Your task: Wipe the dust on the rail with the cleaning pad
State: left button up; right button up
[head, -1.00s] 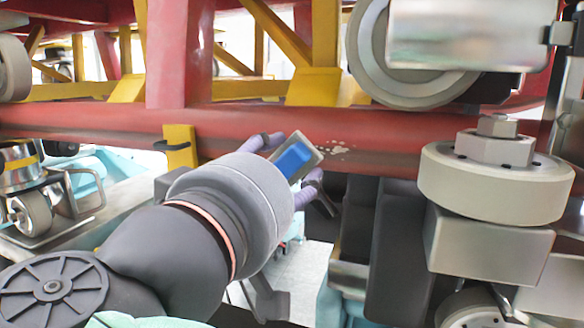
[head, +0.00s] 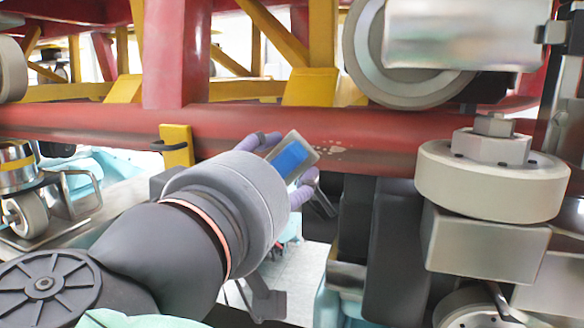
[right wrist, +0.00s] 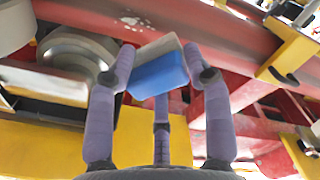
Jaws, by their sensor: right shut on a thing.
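The cleaning pad (head: 294,157), a grey block with a blue part, is held in my right gripper (head: 282,160). The gripper's purple fingers are shut on the pad's blue part. In the right wrist view the pad (right wrist: 157,72) sits between the fingertips of my right gripper (right wrist: 158,80). The red rail (head: 240,122) runs across the head view behind the pad. Pale dust (head: 331,149) lies on the rail just right of the pad. The dust (right wrist: 131,21) also shows in the wrist view, apart from the pad. My left gripper is not in view.
Large grey wheels (head: 494,180) stand at the right, and another wheel (head: 405,60) hangs above the rail. A yellow bracket (head: 178,146) hugs the rail at left. Yellow and red beams lie behind. Dark blocks (head: 398,232) stand below the rail.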

aim_at(351, 151)
jog(key=shift+x, duration=2.8)
jog(key=shift+x, duration=1)
jog(key=shift+c, duration=0.2)
jog(key=shift+s+d+f+b, duration=0.1)
jog(key=shift+s+d+b, duration=0.2)
jog(key=shift+d+b, duration=0.3)
jog(key=shift+s+d+b, duration=0.25)
jog(key=shift+d+b, duration=0.15)
jog(key=shift+d, duration=0.4)
jog(key=shift+s+d+b, duration=0.2)
jog(key=shift+d+b, duration=0.25)
jog(key=shift+d, duration=0.4)
jog(key=shift+s+d+b, duration=0.2)
jog(key=shift+d+b, duration=0.2)
jog(key=shift+d, duration=0.45)
jog(key=shift+a, duration=0.15)
